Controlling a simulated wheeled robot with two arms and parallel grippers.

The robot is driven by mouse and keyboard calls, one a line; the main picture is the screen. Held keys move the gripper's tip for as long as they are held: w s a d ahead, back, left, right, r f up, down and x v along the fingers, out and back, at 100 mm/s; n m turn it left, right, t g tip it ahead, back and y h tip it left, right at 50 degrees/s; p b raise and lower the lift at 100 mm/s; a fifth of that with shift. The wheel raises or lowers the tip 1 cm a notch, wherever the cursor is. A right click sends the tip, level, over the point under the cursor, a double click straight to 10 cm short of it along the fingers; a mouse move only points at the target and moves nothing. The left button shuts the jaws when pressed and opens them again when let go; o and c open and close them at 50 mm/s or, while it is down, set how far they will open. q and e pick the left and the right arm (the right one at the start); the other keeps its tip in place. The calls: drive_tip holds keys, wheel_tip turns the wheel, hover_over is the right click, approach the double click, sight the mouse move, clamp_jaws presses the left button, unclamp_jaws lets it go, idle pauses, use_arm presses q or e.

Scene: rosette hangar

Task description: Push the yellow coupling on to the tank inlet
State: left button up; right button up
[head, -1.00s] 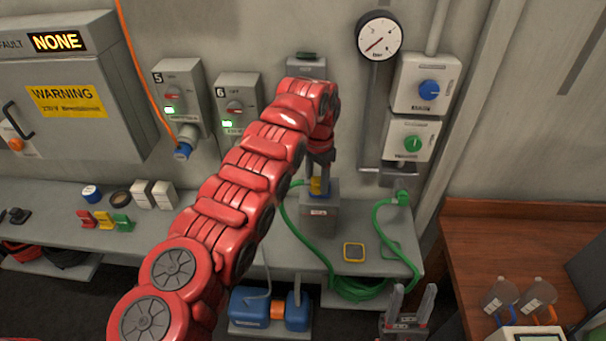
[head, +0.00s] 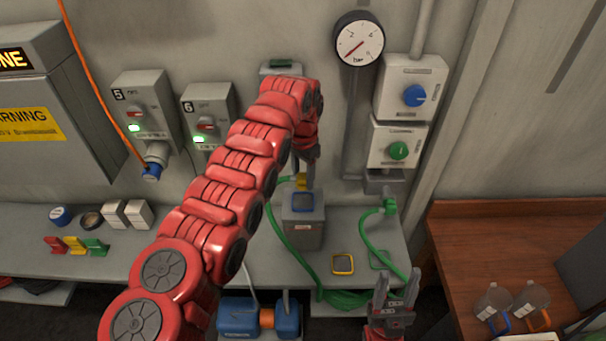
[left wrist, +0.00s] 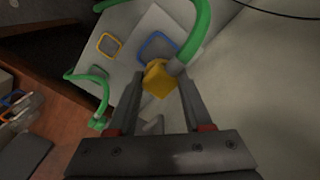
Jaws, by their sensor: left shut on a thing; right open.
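The yellow coupling (head: 301,182) is held between the fingers of my left gripper (head: 311,172), close to the grey tank (head: 303,232) on the bench. The left wrist view shows the coupling (left wrist: 157,78) at the fingertips, with a green hose (left wrist: 196,35) running up from it. A blue square outline (head: 303,209) marks the tank's top and lies just beyond the coupling in the wrist view. I cannot make out the inlet itself, nor whether the coupling touches it. My right gripper (head: 395,290) is open and empty, fingers up, at the bench's front edge.
Yellow (head: 343,263) and green (head: 380,260) square outlines lie right of the tank. A wooden table (head: 480,240) stands at right.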

sight(303, 189)
use_arm(q)
drive_tip(key=shift+s+f, duration=0.15)
drive_tip(key=shift+f, duration=0.8)
wheel_tip(303, 189, down, 2)
drive_tip(key=shift+f+b, duration=0.2)
drive_tip(key=shift+b, duration=0.15)
drive_tip(key=shift+f, duration=0.35)
drive_tip(key=shift+b, duration=0.95)
idle(0.9)
drive_tip(key=shift+f+b, duration=0.4)
drive_tip(key=shift+f, duration=0.1)
drive_tip(key=o, duration=1.3)
drive_tip(key=shift+o, duration=0.2)
